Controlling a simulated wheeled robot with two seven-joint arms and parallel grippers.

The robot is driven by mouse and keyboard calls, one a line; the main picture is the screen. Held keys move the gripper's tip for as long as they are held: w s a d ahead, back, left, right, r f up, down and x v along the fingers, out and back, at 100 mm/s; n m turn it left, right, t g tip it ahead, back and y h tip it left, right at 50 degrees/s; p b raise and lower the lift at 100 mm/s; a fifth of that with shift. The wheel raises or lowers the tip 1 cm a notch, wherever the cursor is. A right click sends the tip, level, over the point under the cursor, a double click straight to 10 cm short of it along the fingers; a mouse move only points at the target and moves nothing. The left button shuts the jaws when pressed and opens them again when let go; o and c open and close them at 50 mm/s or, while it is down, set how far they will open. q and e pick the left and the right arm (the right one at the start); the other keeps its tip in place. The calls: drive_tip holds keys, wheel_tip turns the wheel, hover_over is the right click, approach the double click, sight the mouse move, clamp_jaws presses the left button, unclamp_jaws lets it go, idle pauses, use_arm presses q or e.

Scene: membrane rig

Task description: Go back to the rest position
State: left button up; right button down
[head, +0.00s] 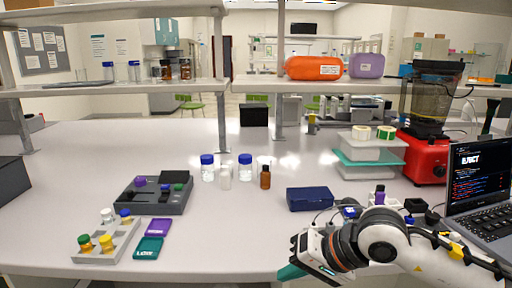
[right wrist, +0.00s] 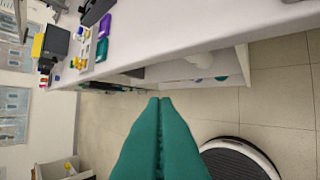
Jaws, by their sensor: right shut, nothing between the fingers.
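My right arm comes in from the lower right of the head view, and its gripper (head: 290,272) hangs at the front edge of the bench. In the right wrist view the right gripper's two green fingers (right wrist: 160,102) lie together with nothing between them. They point past the bench edge, over the floor. My left gripper is in neither view.
The white bench (head: 240,225) carries a grey rack tray (head: 105,240), a dark grey rig (head: 153,205), capped bottles (head: 207,170), a blue box (head: 310,198), a red blender (head: 425,158) and a laptop (head: 480,180). The front middle of the bench is clear.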

drive_tip(key=s+a+r+m+g+y, duration=0.2)
drive_tip(key=s+a+r+m+y, duration=0.6)
drive_tip(key=a+m+y, duration=0.3)
drive_tip(key=w+d+r+m+t+h, duration=0.1)
drive_tip(key=w+d+m+t+h, duration=0.35)
drive_tip(key=m+t, duration=0.8)
drive_tip(key=w+d+m+t+h, duration=0.2)
drive_tip(key=d+m+t, duration=0.55)
drive_tip(key=m, duration=0.95)
drive_tip(key=d+f+m+g+h, duration=0.3)
drive_tip(key=d+f+m+h, duration=0.25)
drive_tip(key=f+m, duration=0.3)
drive_tip(key=d+f+m+g+h, duration=0.2)
drive_tip(key=d+f+m+h, duration=0.2)
drive_tip(key=f+m+h, duration=0.4)
drive_tip(key=s+d+f+m+g+y, duration=0.1)
drive_tip(key=s+d+f+m+g, duration=0.1)
drive_tip(key=s+f+m+g, duration=0.65)
drive_tip(key=s+d+f+m+g, duration=0.2)
drive_tip(key=s+f+m+g, duration=0.25)
drive_tip(key=s+f, duration=0.75)
wheel_tip(320, 180, down, 22)
drive_tip(key=s+g+p, duration=0.2)
drive_tip(key=p, duration=0.1)
drive_tip(key=s+d+f+n+g+p, duration=0.1)
drive_tip(key=s+d+f+p, duration=0.1)
drive_tip(key=s+f, duration=1.1)
drive_tip(key=s, duration=0.3)
drive_tip(key=shift+d+f, duration=0.35)
